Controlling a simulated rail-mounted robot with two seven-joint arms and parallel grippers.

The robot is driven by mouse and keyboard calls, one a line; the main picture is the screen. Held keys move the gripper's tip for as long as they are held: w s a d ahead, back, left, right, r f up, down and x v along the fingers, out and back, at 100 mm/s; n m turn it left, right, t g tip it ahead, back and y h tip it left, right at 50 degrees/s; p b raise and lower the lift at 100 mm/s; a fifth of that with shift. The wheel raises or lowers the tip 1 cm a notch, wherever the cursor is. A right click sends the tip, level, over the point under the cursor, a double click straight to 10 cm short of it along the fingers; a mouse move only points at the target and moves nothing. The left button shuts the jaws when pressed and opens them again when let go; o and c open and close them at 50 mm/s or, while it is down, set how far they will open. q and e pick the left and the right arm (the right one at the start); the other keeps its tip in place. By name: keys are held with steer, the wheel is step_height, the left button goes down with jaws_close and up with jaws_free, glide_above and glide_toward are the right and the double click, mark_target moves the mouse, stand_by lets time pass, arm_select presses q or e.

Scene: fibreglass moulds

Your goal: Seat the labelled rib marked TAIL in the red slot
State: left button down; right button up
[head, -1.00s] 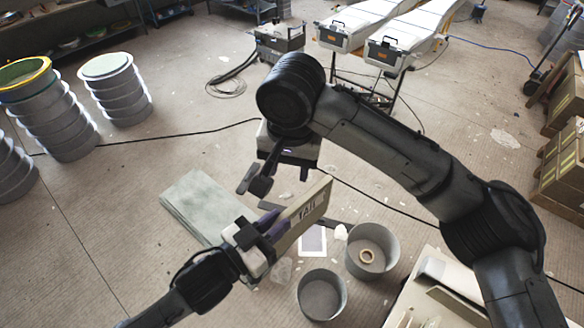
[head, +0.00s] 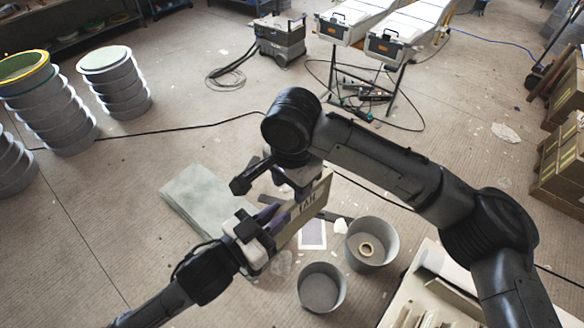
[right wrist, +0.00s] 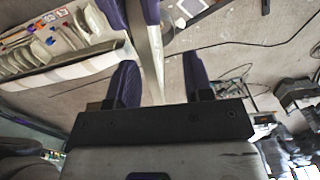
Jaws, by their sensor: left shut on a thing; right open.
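The rib marked TAIL (head: 311,203) is a flat pale board with dark lettering, held tilted above the floor in the head view. My left gripper (head: 272,226) is shut on its lower left end. My right gripper (head: 296,180) is at the rib's upper edge, open. In the right wrist view the rib's pale edge (right wrist: 156,58) lies between the two purple fingers of my right gripper (right wrist: 160,80), with gaps on both sides. A purple finger of my left gripper (right wrist: 142,12) shows at the top there. I cannot make out the red slot.
A pale mould with upright ribs (head: 432,300) is at lower right; it seems to show at upper left in the wrist view (right wrist: 60,50). Two grey tubs (head: 321,288) (head: 372,245) stand below the rib. A greenish slab (head: 205,200) lies left. Drums (head: 112,85) stand far left.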

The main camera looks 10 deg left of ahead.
mark_target(292, 199)
arm_select(q)
steer(key=shift+r, duration=0.1)
arm_select(e)
steer(key=shift+f, duration=2.9)
arm_select(q)
steer(key=shift+s+d, duration=0.15)
steer(key=shift+d, duration=0.05)
arm_select(e)
steer(key=shift+a+r, duration=0.1)
jaws_close()
arm_select(q)
steer(key=c, duration=1)
jaws_free()
steer(key=shift+o, duration=0.4)
steer(key=shift+a, duration=0.15)
